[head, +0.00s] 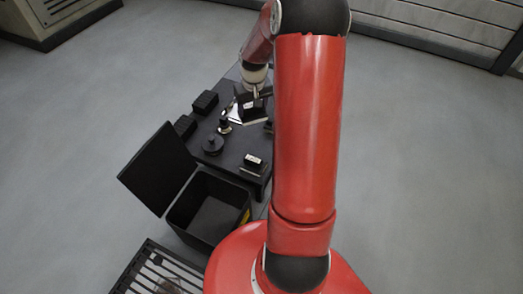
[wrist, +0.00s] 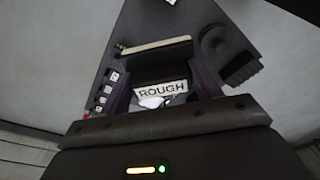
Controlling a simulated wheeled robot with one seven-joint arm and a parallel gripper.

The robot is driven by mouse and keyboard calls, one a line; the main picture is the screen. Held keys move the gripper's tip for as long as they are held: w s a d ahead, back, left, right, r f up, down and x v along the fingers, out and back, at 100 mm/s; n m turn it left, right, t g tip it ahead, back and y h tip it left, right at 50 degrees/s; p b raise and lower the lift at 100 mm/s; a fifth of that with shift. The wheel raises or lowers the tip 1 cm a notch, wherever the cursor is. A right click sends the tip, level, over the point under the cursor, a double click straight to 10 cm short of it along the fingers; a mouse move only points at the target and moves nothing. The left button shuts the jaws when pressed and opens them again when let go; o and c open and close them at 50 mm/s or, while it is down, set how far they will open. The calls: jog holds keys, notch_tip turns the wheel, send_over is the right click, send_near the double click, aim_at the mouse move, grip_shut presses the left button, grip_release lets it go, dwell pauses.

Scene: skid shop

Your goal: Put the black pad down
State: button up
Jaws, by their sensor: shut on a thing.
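My gripper (wrist: 163,82) is shut on a black pad (wrist: 160,73) with a white label reading "ROUGH". The pad sits between the two fingers in the wrist view. In the head view my gripper (head: 254,93) is over the far part of the dark table (head: 232,148), and the arm hides part of that area. I cannot tell whether the pad touches the tabletop.
Black blocks (head: 205,101) stand along the table's left side, with a round black piece (head: 213,144) near the middle. A pale-edged block (head: 254,161) lies near the front. An open black bin (head: 207,205) and a slatted crate (head: 150,265) stand in front.

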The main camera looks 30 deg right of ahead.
jog(key=d, duration=0.3)
jog(key=shift+s+d, duration=0.3)
jog(key=shift+s, duration=0.05)
jog(key=shift+d+f+m, duration=0.2)
jog(key=shift+f+m, duration=0.1)
jog(key=shift+f, duration=0.05)
notch_tip(320, 180, down, 19)
jog(key=shift+f+b, duration=0.1)
jog(key=shift+b, duration=1.15)
jog(key=shift+f, duration=0.1)
jog(key=o, duration=0.5)
jog(key=shift+f, duration=0.15)
jog(key=o, duration=0.5)
jog(key=shift+c, duration=0.2)
